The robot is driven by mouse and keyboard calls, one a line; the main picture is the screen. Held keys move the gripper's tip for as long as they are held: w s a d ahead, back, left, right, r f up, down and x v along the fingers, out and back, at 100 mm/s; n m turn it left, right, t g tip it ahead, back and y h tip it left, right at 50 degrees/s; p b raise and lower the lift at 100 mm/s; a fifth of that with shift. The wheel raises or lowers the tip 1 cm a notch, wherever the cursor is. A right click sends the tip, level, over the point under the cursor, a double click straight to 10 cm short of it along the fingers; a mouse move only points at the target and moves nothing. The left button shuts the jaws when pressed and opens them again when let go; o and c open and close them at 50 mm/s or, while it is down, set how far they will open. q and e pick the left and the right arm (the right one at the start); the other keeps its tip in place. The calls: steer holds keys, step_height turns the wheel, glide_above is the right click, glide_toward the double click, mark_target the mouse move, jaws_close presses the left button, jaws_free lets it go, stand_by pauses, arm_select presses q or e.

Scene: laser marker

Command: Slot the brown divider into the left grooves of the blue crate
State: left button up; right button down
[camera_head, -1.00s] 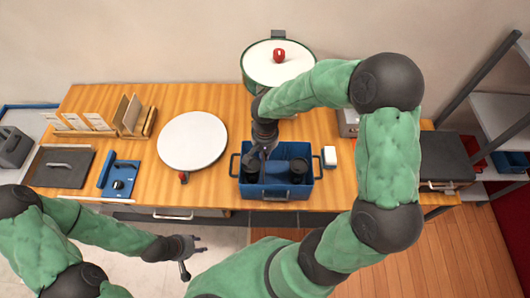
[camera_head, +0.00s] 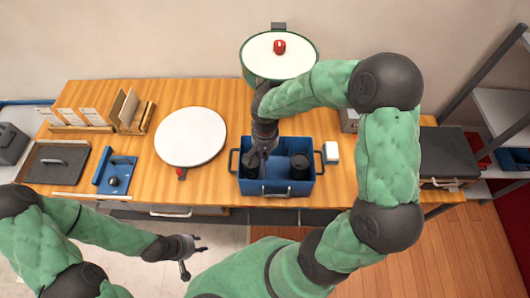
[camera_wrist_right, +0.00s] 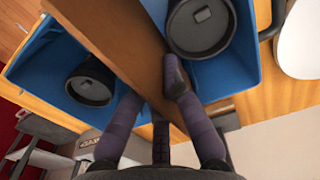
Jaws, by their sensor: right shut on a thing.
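The blue crate (camera_head: 307,188) stands near the table's front edge, with a dark round container at its left (camera_head: 251,164) and another at its right (camera_head: 299,166). My right gripper (camera_head: 264,150) is over the crate's left half, beside the left container. In the right wrist view my right gripper (camera_wrist_right: 152,88) is shut on the brown divider (camera_wrist_right: 115,45), a long flat board running between the two containers. The divider is hidden in the head view, and its lower edge and the grooves cannot be made out. My left gripper (camera_head: 196,256) is open and empty, in front of the table.
A white round board (camera_head: 191,136) lies left of the crate. A large lidded pot (camera_head: 278,56) stands behind it. A small white block (camera_head: 332,151) is close to the crate's right side. Wooden racks (camera_head: 130,111) stand at the far left.

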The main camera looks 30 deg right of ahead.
steer(key=c, duration=1.3)
jaws_free()
steer(key=shift+r, duration=0.15)
steer(key=shift+r+p, duration=2.85)
steer(key=shift+r, duration=1.5)
